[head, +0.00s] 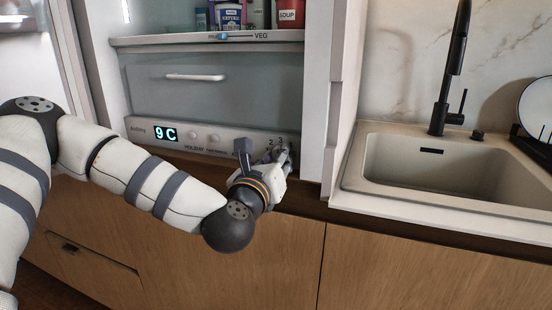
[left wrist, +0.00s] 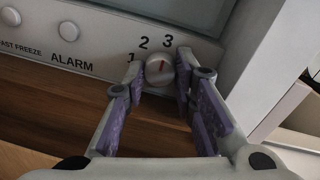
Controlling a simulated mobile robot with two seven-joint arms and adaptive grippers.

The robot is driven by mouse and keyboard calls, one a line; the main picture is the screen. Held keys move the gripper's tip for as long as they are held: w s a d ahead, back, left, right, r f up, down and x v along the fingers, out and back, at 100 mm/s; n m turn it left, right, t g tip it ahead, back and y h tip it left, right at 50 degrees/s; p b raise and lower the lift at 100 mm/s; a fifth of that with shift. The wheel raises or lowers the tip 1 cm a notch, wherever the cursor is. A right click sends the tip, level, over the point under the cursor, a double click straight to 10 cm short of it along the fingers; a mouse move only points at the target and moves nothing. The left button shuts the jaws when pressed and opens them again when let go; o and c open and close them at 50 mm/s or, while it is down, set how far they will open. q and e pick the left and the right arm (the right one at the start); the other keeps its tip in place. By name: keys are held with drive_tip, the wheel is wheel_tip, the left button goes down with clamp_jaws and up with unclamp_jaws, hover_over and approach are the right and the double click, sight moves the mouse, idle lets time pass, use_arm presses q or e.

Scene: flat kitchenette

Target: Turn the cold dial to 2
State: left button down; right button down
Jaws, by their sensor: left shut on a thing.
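The cold dial (left wrist: 160,71) is a small round white knob with a red mark, on the fridge's control panel (left wrist: 95,42). The numbers 1, 2 and 3 are printed around it. In the left wrist view the red mark points up, on the 3 side of the gap between 2 and 3. My left gripper (head: 281,153) is shut on the dial, one finger on each side, as the left wrist view (left wrist: 160,83) also shows. In the head view the gripper hides the dial. My right gripper is not in view.
The panel also carries a lit "9 C" display (head: 165,134) and round buttons (head: 195,136), one beside ALARM. A drawer (head: 210,90) is above it. A white side wall (head: 315,100) stands close right of the gripper, then the sink (head: 440,165).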

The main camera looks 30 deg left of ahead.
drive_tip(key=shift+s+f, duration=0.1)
use_arm(q)
drive_tip(key=shift+f+n+b, duration=0.15)
drive_tip(key=shift+n+b, duration=0.35)
drive_tip(key=shift+n, duration=0.5)
drive_tip(key=shift+n+b, duration=0.55)
drive_tip(key=shift+n, duration=0.65)
drive_tip(key=n+b, duration=0.1)
drive_tip(key=n, duration=0.1)
drive_tip(key=shift+n+g+h, duration=0.3)
drive_tip(key=shift+r+n+b, duration=0.2)
drive_tip(key=shift+n+b, duration=0.1)
drive_tip(key=shift+n, duration=0.3)
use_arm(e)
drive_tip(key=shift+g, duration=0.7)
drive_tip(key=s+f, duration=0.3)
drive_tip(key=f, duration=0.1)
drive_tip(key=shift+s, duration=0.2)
use_arm(q)
drive_tip(key=shift+r, duration=0.15)
